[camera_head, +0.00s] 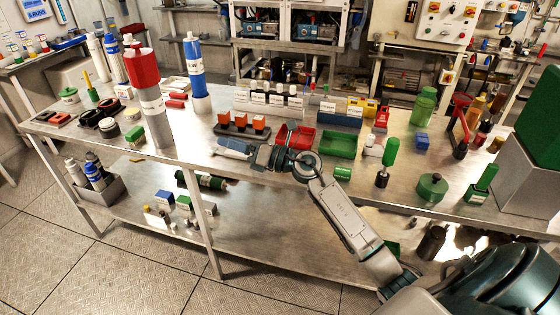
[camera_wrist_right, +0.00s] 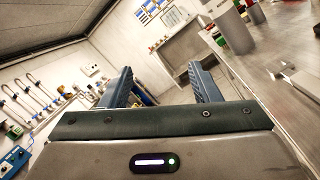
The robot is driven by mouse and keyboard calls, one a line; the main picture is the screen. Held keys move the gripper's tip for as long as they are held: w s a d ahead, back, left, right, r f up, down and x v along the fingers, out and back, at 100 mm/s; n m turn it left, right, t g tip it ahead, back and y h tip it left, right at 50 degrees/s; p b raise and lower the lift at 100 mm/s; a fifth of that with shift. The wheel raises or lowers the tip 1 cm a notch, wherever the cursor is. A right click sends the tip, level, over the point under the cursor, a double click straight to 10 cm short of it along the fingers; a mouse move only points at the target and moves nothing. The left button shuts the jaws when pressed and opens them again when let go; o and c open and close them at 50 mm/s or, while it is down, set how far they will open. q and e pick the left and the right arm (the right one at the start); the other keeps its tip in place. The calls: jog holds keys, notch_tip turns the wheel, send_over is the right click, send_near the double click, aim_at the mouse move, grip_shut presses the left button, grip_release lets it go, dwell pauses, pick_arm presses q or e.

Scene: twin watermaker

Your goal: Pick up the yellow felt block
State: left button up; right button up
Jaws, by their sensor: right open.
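My right gripper (camera_head: 234,147) reaches in from the lower right and points left at the front edge of the steel bench in the head view. In the right wrist view its two blue fingers (camera_wrist_right: 161,72) stand wide apart with nothing between them. I cannot make out a yellow felt block with certainty. A small yellow item (camera_head: 147,208) is on the lower shelf, too small to identify. Yellow pieces (camera_head: 361,104) also show at the back of the bench, beside a blue bin. My left gripper is not in view.
A red-topped cylinder (camera_head: 151,110) and a blue-and-white cylinder (camera_head: 195,75) stand tall on the bench left of my gripper. A dark holder with orange-topped pieces (camera_head: 242,124), red tray (camera_head: 294,136) and green tray (camera_head: 341,146) lie near it. Bare bench (camera_head: 192,150) shows at its left.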

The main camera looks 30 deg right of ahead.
jog(key=w+d+f+n+g+h, duration=0.15)
jog(key=d+n+g+h, duration=0.35)
jog(key=d, duration=0.5)
jog(key=d+f+n+g+h, duration=0.25)
jog(key=d+g+h, duration=0.25)
jog(key=d+g, duration=0.3)
jog(key=shift+m+t, duration=0.25)
jog(key=shift+t, duration=0.25)
jog(key=x, duration=0.3)
jog(key=d+p+x, duration=0.1)
jog(key=x, duration=0.1)
jog(key=shift+d+f, duration=0.15)
jog(key=shift+f, duration=0.4)
jog(key=shift+w+f+p, duration=0.1)
jog(key=shift+f+p, duration=0.15)
jog(key=shift+p, duration=0.35)
jog(key=p+x, duration=0.1)
jog(key=x, duration=0.2)
jog(key=shift+f+p, duration=0.3)
jog(key=shift+f, duration=0.05)
jog(key=shift+w+a+f, duration=0.2)
jog(key=shift+a+f, duration=0.1)
jog(key=shift+f, duration=0.1)
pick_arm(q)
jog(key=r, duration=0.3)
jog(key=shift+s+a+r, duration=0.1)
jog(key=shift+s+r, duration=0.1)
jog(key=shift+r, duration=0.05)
pick_arm(e)
jog(key=shift+c, duration=0.3)
